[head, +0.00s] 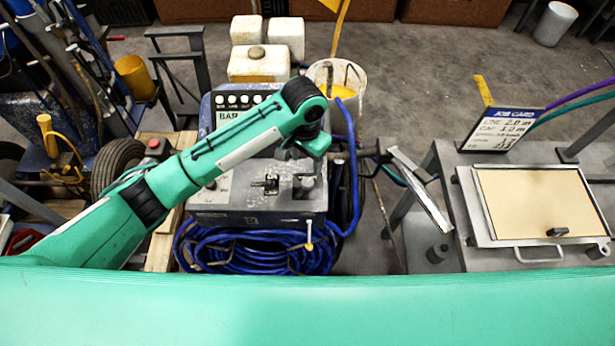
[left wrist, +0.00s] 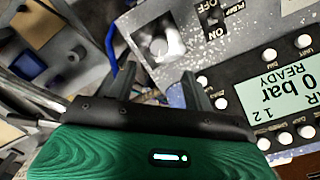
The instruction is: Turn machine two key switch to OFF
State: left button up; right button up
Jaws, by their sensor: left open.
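The machine's grey control panel (head: 240,200) is in the middle of the head view, under my left arm. My left gripper (head: 312,147) hangs over its right part, fingers mostly hidden from above. In the left wrist view the gripper (left wrist: 159,74) is open, with nothing between its fingers. A round grey knob or post (left wrist: 160,48) lies just beyond the fingertips, apart from them as far as I can tell. The pump switch (left wrist: 217,16), marked OFF and ON, is beside it. I cannot clearly make out a key switch. My right gripper is not in view.
A lit display (left wrist: 287,80) reads 0 bar READY. Coiled blue hose (head: 250,250) hangs on the machine's front. A metal table (head: 450,170) at right holds a framed tan board (head: 535,200) and a job card (head: 503,128). White containers (head: 258,65) stand behind.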

aim_at(307, 182)
pick_arm(q)
notch_tip(307, 182, down, 10)
jog(key=shift+s+d+r+p, duration=0.1)
jog(key=shift+r+p, duration=0.05)
jog(key=shift+p, duration=0.35)
jog(key=shift+c, duration=0.4)
jog(key=c, duration=0.9)
jog(key=shift+r+n+p, duration=0.2)
jog(key=shift+n+p, duration=0.1)
jog(key=shift+p, duration=0.4)
jog(key=n+p, duration=0.7)
jog(key=p, duration=0.2)
jog(key=shift+d+r, duration=0.1)
jog(key=n+p, duration=0.2)
jog(key=n, duration=0.1)
jog(key=shift+n+p, duration=0.3)
jog(key=shift+p, duration=0.1)
jog(key=shift+f+n+p, duration=0.2)
jog(key=shift+n+p, duration=0.1)
jog(key=shift+n, duration=0.1)
